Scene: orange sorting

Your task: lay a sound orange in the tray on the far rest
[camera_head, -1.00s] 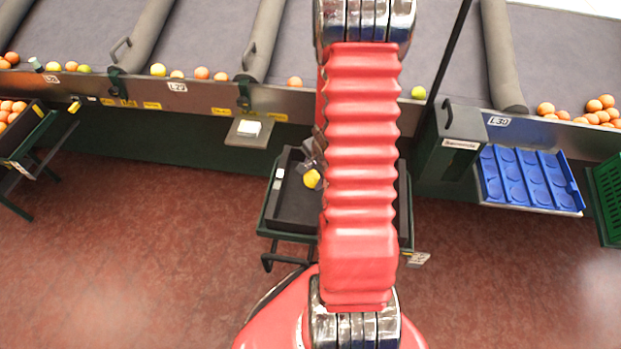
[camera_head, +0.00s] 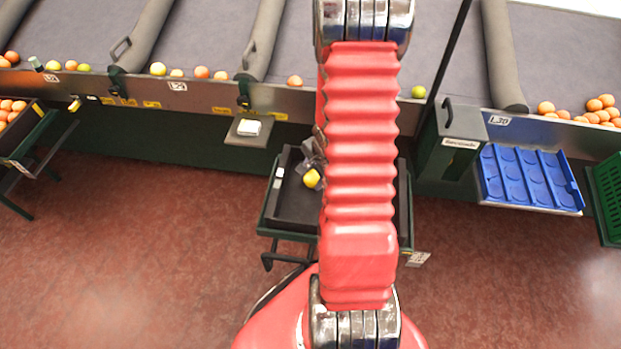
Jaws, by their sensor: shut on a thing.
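My gripper (camera_head: 313,169) is partly hidden behind my red arm. It is shut on a yellow fruit (camera_head: 312,179), seen over the dark open bin (camera_head: 290,213) in the middle. The fruit's height above the bin floor and its far side cannot be told. A blue tray (camera_head: 533,205) with round hollows lies on a rest at the right, below the belt edge, and its hollows look empty. Several oranges (camera_head: 601,104) lie on the belt above it.
A green crate (camera_head: 606,189) stands at the right edge. A dark post box (camera_head: 452,142) rises between bin and tray. A small shelf with a white item (camera_head: 249,127) juts out left of the bin. More oranges fill a bin (camera_head: 8,112) at far left.

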